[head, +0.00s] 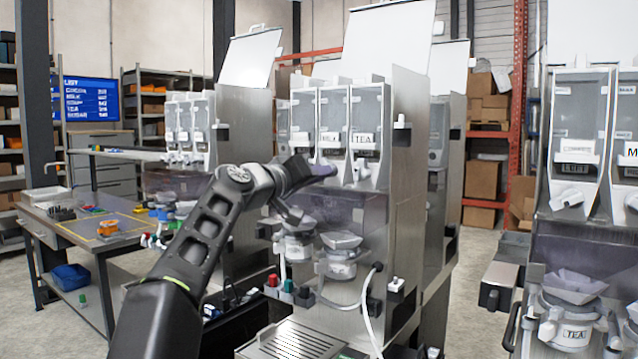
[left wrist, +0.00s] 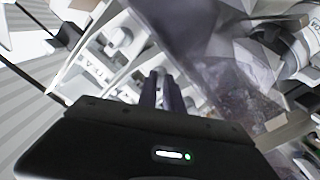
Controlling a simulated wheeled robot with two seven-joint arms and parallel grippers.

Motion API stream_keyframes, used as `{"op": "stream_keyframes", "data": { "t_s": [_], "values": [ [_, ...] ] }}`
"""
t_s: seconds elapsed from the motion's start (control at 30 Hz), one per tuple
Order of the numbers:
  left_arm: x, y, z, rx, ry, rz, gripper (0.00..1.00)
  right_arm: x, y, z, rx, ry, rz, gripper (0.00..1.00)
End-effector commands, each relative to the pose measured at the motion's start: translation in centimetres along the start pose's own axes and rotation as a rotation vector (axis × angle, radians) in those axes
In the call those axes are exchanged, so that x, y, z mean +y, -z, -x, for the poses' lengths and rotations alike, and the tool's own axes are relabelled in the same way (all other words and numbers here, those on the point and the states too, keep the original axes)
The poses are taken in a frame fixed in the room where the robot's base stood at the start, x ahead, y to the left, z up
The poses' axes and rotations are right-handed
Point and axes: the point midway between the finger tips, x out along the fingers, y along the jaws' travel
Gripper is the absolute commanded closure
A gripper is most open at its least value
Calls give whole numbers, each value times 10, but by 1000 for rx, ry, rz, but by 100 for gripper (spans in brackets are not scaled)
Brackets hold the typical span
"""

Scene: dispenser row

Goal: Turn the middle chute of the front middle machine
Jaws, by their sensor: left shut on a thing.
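The front middle machine (head: 408,160) stands at the centre of the head view, with clear-fronted canisters side by side. The middle canister (head: 331,108) has a MILK label and the right one (head: 366,105) a TEA label. The white middle chute (head: 330,158) is below the MILK label, partly covered by my left gripper (head: 326,170). That gripper is shut on the middle chute; in the left wrist view its dark fingers (left wrist: 163,92) are close together at the white chute fronts. The exact contact is hidden. My right gripper is not in view.
The TEA chute (head: 364,170) is close on the right of the gripper. Funnels (head: 341,241) sit below, with a white hose (head: 370,300) and a drip tray (head: 295,340). Another machine (head: 575,190) stands at the right, and a workbench (head: 90,230) at the left.

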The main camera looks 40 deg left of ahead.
Motion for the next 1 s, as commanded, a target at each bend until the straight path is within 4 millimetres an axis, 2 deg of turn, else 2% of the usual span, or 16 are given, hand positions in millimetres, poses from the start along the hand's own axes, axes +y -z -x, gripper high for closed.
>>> {"op": "stream_keyframes", "data": {
  "t_s": [0.5, 0.73, 1.0],
  "values": [
    [-4, -2, -1, -5, 1, -456, 100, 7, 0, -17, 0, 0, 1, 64],
    [-4, -2, -1, -6, -1, -571, 100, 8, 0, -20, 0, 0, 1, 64],
    [-4, -2, -1, -6, 0, -615, 100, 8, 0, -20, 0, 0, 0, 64]
  ]
}}
